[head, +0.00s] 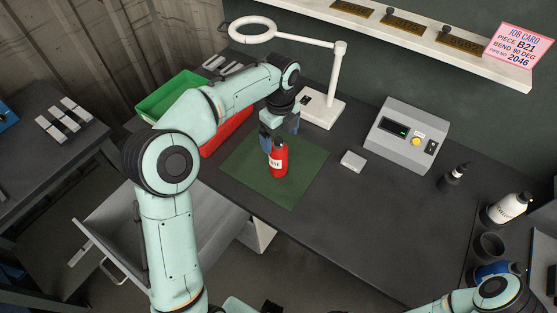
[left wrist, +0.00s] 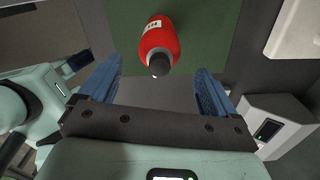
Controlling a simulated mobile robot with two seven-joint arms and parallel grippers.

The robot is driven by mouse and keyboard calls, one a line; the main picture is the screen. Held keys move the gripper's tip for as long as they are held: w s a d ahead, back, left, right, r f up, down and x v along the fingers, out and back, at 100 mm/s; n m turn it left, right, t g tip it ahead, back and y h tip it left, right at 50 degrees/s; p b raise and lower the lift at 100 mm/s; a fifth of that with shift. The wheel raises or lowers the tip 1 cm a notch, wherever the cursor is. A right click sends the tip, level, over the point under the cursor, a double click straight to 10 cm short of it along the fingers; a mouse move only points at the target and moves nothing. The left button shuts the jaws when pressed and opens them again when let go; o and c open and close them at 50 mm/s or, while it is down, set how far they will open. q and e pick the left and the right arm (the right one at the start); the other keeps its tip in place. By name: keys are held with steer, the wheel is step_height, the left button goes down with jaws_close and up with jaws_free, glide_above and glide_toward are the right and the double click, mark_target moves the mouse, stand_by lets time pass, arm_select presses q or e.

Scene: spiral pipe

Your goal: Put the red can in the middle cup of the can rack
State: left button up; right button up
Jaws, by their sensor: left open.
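The red can (head: 278,160), with a white label and a dark cap, stands upright on the green mat (head: 305,182). My left gripper (head: 279,134) is open above and just behind it. In the left wrist view the can (left wrist: 158,40) shows ahead between the two blue fingers of the gripper (left wrist: 159,66); neither finger appears to touch it. At the right edge, the can rack's middle cup (head: 490,246) looks empty. A white bottle (head: 508,208) stands in the cup behind it, and a blue can (head: 497,271) is in front. My right gripper is out of view.
A small light block (head: 353,161), a grey control box (head: 402,135) and a dark small bottle (head: 456,174) stand on the bench. A white lamp (head: 325,105) rises behind the mat. Green (head: 168,98) and red (head: 225,133) bins sit left. The bench's front middle is clear.

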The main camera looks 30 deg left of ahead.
mark_target(279, 150)
arm_select(q)
steer(key=shift+w+f, duration=0.15)
steer(key=shift+f, duration=0.65)
steer(key=f, duration=0.2)
steer(key=f+b, duration=0.1)
steer(key=f, duration=0.1)
steer(key=shift+s+a+f, duration=0.15)
steer(key=shift+s+a, duration=0.05)
steer(key=shift+f, duration=0.4)
